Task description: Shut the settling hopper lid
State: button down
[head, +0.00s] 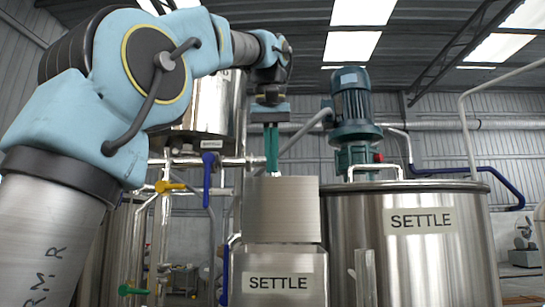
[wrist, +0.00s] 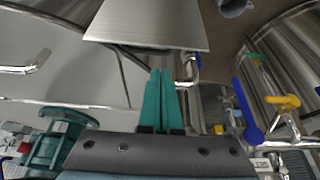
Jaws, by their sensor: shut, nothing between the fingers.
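The settling hopper (head: 236,272) is a steel box with a SETTLE label, at the bottom centre of the head view. Its lid (head: 282,210) is a brushed-steel plate raised above the hopper body, its broad face toward the head camera. The lid also shows at the top of the wrist view (wrist: 150,24). My gripper (head: 272,172) points down with its teal fingers together and empty, at the lid's upper edge. In the wrist view the fingertips (wrist: 160,72) are just below the lid's edge. I cannot tell whether they touch it. The hopper opening is hidden.
A large steel tank (head: 420,255) labelled SETTLE, with a teal motor (head: 355,105) on top, stands close on the right. Blue-handled (head: 207,180) and yellow-handled (head: 170,186) valves with pipes are on the left. Another steel vessel (head: 205,90) hangs behind my arm.

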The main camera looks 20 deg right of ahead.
aim_at(272, 185)
jog(key=x, duration=0.5)
jog(key=shift+w+f, duration=0.15)
jog(key=shift+f, duration=0.25)
jog(key=shift+b, duration=0.4)
